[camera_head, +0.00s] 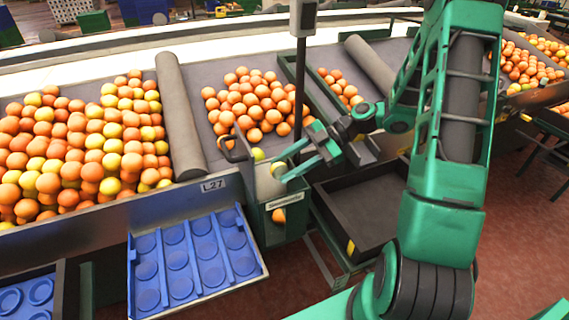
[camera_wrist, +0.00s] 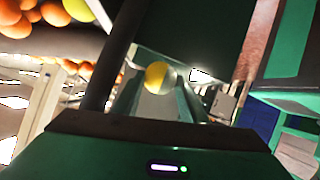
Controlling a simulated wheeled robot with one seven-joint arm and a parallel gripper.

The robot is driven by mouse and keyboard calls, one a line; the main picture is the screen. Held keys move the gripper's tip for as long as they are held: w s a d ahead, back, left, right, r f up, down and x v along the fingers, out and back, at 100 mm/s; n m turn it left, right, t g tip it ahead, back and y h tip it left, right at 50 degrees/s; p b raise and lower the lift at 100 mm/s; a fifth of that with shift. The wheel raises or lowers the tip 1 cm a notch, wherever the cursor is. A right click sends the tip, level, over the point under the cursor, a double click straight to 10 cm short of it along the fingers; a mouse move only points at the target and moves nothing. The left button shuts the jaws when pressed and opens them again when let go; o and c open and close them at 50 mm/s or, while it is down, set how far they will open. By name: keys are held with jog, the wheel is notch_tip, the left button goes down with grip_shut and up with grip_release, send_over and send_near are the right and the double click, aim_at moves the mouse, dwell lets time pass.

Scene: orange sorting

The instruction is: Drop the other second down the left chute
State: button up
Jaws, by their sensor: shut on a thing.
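My gripper (camera_head: 281,166) is shut on a yellow-orange fruit (camera_head: 279,171). It holds the fruit over the open top of a green chute box (camera_head: 270,232) at the front edge of the sorting table. In the wrist view the fruit (camera_wrist: 157,77) sits between the two fingers, its near side yellow. An orange (camera_head: 279,215) shows in the opening on the box's front, under a small label. A yellow-green fruit (camera_head: 258,154) is just left of my gripper, by the box's back rim; I cannot tell if it is inside. The chute's interior is mostly hidden.
A heap of oranges (camera_head: 250,100) lies behind the box, and a larger mixed heap (camera_head: 80,150) is at the left. A blue tray (camera_head: 195,262) with round pockets is at front left. A dark empty tray (camera_head: 365,212) is right of the box. A dark post (camera_head: 300,80) rises behind my gripper.

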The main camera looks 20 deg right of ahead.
jog(key=o, duration=1.1)
jog(key=shift+o, duration=0.2)
jog(key=shift+r, duration=0.1)
jog(key=v, duration=1)
jog(key=shift+d, duration=0.4)
jog(key=shift+s+a, duration=0.1)
